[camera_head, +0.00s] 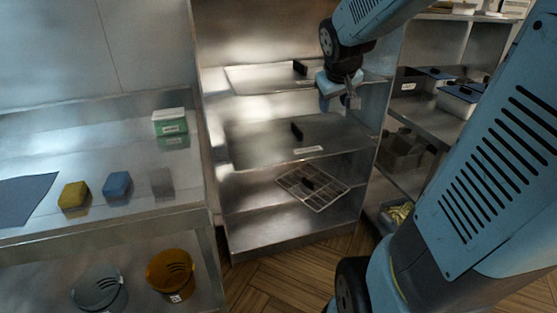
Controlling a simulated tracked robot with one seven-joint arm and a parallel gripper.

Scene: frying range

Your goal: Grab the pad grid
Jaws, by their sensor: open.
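A wire grid (320,202) with a pale frame and a dark handle in its middle lies on the lower shelf of the steel rack. A small grey pad-like block (162,184) sits on the left counter, right of a blue sponge (117,185) and a yellow sponge (74,195). I cannot tell for sure which of the two is the pad grid. My gripper (350,98) is open and empty at the upper right of the rack, pointing down, above and apart from the wire grid. It is far from the grey block.
Two flat steel covers with black handles, an upper (270,79) and a middle one (260,142), lie above the grid. A green-white box (170,121) and dark cloth (22,197) are on the left counter. Round containers (171,276) stand below. Shelves (425,115) flank the right.

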